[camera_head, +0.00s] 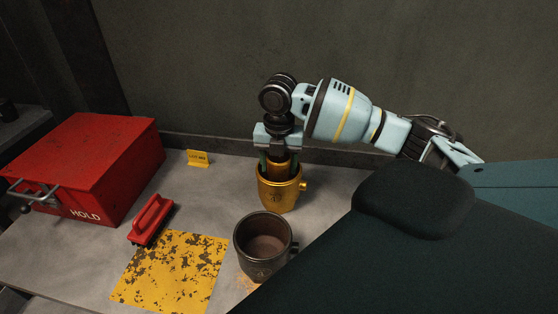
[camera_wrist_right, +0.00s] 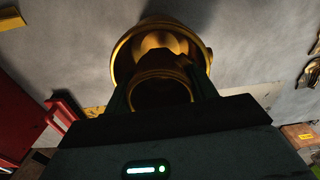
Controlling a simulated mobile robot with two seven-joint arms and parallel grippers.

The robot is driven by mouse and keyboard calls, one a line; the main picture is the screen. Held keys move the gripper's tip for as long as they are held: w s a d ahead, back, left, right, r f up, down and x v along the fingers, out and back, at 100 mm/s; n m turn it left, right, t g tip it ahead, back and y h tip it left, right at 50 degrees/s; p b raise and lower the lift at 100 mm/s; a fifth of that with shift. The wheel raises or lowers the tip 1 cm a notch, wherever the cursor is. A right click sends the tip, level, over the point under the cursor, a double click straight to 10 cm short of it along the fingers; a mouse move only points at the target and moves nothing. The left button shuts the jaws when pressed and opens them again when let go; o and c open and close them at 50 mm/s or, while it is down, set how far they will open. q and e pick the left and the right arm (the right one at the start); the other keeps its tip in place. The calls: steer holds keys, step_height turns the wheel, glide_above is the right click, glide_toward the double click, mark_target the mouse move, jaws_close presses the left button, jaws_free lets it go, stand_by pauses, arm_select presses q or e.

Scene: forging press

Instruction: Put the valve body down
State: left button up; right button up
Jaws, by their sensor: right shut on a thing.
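My right gripper (camera_head: 279,164) points down with its fingers shut on a brass, cylindrical neck-like part, which I take to be the valve body (camera_head: 281,158). In the right wrist view the valve body (camera_wrist_right: 161,91) shows as a ringed, dark brass cylinder between the two fingers. Its lower end is inside or joined to a wider golden cup shape (camera_head: 277,194) with a side knob; I cannot tell which. This golden shape appears to stand on the grey bench, and its rim also shows in the wrist view (camera_wrist_right: 122,62). My left gripper is not in view.
A dark mug-like pot (camera_head: 262,267) stands close in front. A worn yellow mat (camera_head: 170,270) lies to its left, with a red-handled brush (camera_head: 150,217) behind it. A red HOLD box (camera_head: 85,165) is at left.

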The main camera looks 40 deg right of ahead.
steer(key=o, duration=1)
step_height(320, 180, up, 13)
steer(key=shift+p, duration=0.4)
